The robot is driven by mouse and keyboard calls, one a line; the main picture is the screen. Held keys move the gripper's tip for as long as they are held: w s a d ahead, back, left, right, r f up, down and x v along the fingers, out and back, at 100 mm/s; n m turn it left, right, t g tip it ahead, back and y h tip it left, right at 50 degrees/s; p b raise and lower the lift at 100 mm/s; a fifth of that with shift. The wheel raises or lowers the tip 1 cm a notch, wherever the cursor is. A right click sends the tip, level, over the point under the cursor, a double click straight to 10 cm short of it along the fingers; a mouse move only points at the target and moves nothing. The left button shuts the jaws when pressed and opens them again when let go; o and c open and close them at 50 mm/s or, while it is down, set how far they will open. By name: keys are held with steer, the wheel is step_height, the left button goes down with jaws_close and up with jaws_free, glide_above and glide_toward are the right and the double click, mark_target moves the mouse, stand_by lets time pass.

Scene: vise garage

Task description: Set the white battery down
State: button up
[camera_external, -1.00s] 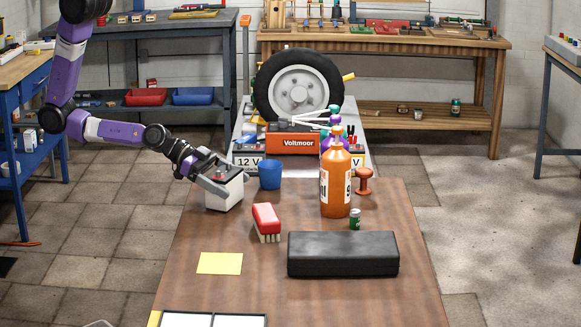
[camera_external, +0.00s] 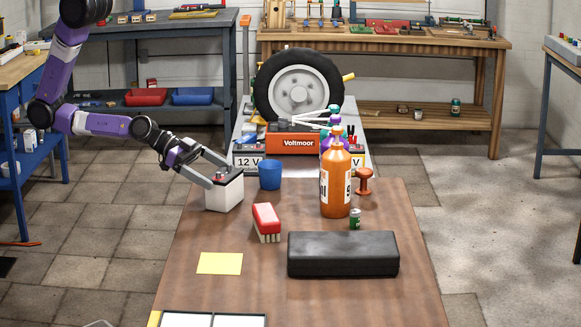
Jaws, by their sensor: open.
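The white battery (camera_external: 223,196) stands upright on the left side of the brown table (camera_external: 200,296), near its far left edge. Its top is dark with small terminals. My gripper (camera_external: 221,171) is open, with its fingers at the upper part of the battery, one on the near left side and one on the far side. I cannot tell whether a finger still touches it. The gripper's palm is back to the upper left of the battery.
A blue cup (camera_external: 270,175) stands right of the battery, and a red brush (camera_external: 266,222) lies in front. Orange bottle (camera_external: 335,183), black case (camera_external: 343,254), green can (camera_external: 355,219) and yellow note (camera_external: 220,263) are also on the table. The orange Voltmoor battery (camera_external: 297,141) is behind.

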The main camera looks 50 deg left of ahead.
steer(key=a+r+n+t+y+b, duration=0.1)
steer(key=a+r+n+t+y, duration=0.15)
steer(key=a, duration=0.75)
steer(key=a+r+n+t+y+b, duration=0.15)
steer(key=a+n+t, duration=0.25)
steer(key=a, duration=0.6)
steer(key=s+a+r+n+t+y+p, duration=0.1)
steer(key=s+a+r+n+t+y, duration=0.2)
steer(key=s+a+r+n+y, duration=0.3)
steer(key=a+r+n+y, duration=0.1)
steer(key=a+y, duration=0.1)
steer(key=shift+a+r, duration=0.2)
steer(key=shift+a, duration=0.1)
